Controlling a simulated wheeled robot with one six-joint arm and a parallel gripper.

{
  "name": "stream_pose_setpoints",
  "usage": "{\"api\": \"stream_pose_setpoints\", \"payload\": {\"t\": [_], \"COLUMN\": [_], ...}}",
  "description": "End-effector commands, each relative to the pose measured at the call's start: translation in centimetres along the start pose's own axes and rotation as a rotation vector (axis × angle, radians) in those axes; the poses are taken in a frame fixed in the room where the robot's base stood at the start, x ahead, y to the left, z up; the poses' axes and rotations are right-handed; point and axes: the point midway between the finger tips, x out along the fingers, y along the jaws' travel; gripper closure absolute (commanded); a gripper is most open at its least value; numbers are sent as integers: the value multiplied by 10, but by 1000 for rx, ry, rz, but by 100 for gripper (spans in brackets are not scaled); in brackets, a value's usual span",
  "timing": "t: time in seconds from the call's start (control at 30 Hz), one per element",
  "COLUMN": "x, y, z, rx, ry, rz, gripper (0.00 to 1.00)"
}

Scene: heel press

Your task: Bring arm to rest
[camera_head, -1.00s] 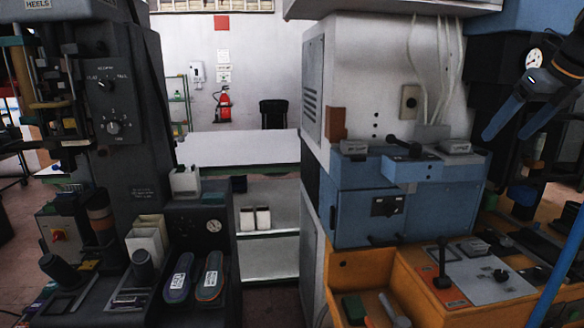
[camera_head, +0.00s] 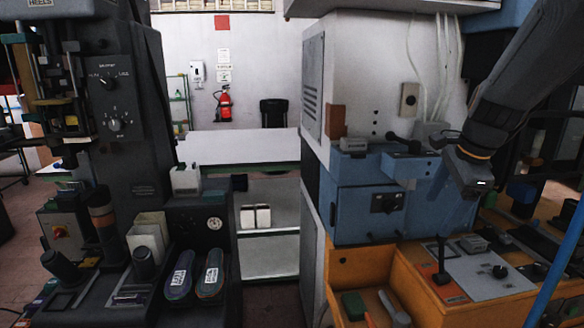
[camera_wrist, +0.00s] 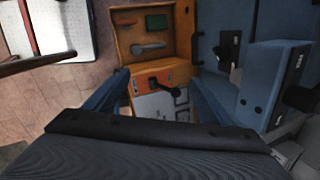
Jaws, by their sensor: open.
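My gripper (camera_head: 462,180) hangs in front of the right side of the blue press housing (camera_head: 352,212) in the head view, with my dark arm coming down from the upper right. In the wrist view my gripper (camera_wrist: 158,76) has its two blue fingers spread wide with nothing between them. Beyond the fingers lie the orange bench (camera_wrist: 182,73) and its grey control plate with a black lever (camera_wrist: 166,84). In the head view the fingers are mostly hidden behind the wrist.
The blue housing with a black knob (camera_wrist: 300,98) is close on the right in the wrist view. The orange tray (camera_head: 345,268) is below. A dark machine with two shoe soles (camera_head: 210,272) stands left, past a gap with a white shelf (camera_head: 240,148).

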Motion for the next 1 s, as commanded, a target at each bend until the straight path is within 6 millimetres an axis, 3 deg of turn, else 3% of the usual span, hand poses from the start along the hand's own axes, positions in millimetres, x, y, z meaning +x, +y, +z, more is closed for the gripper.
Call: {"api": "stream_pose_setpoints", "payload": {"t": [0.03,0.2,0.4,0.5,0.67,1.0], "x": [18,64,98,106,111,111], "y": [21,91,168,193,210,211], "z": [18,63,96,104,108,108], "rx": [-159,-742,-1344,-1539,-1682,-1691], "ry": [3,0,-41,-62,-79,-80], "rz": [30,112,182,199,210,210], "gripper": [24,24,24,24,24,24]}}
